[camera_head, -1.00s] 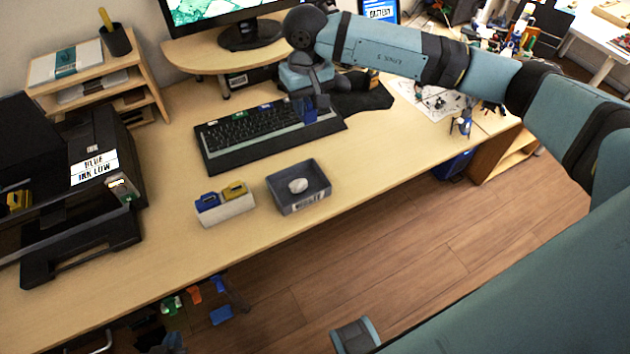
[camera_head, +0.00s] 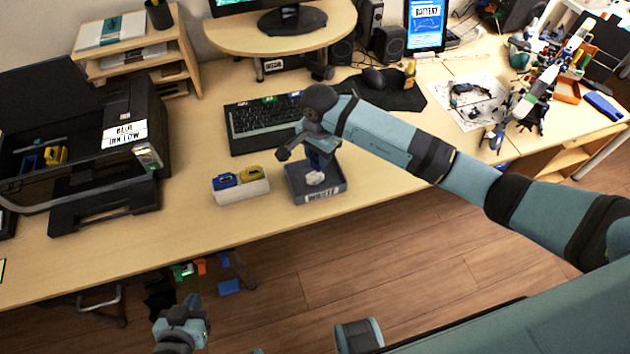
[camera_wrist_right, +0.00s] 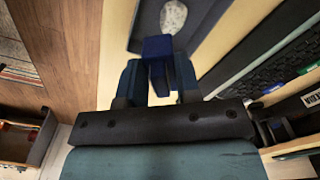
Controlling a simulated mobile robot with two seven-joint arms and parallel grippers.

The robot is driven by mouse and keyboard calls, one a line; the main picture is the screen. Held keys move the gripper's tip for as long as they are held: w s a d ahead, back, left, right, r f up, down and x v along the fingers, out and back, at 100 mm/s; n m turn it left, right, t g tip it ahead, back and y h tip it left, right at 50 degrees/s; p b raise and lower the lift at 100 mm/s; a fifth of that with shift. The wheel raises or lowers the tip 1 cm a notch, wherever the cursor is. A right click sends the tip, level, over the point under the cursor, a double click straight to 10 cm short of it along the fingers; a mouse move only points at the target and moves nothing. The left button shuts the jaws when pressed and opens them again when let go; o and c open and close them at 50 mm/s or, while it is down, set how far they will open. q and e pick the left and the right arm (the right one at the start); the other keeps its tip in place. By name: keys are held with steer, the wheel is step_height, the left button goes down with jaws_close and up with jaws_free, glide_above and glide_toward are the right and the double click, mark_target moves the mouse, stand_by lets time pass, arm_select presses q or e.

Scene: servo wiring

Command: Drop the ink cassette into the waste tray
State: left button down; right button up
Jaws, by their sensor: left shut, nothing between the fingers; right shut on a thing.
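The blue ink cassette (camera_wrist_right: 158,48) is pinched between the fingertips of my right gripper (camera_wrist_right: 157,75) in the right wrist view. In the head view my right gripper (camera_head: 318,152) points down over the dark waste tray (camera_head: 335,197), and the cassette is largely hidden by the arm. The tray also shows beyond the cassette in the right wrist view (camera_wrist_right: 146,22). A crumpled white paper (camera_head: 315,178) lies in the tray. My left gripper (camera_head: 181,327) is shut and empty, low in the head view, in front of the desk edge.
Left of the tray stands a white holder (camera_head: 243,194) with a blue and a yellow cassette. The open printer (camera_head: 130,165), labelled "BLUE INK LOW", is at the left. A keyboard (camera_head: 262,120) lies behind the tray. Bare desk lies in front of the holder.

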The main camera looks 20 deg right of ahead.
steer(key=shift+f+b, duration=0.35)
steer(key=shift+f, duration=0.75)
steer(key=o, duration=0.8)
steer(key=shift+c, duration=0.2)
steer(key=shift+o, duration=1.1)
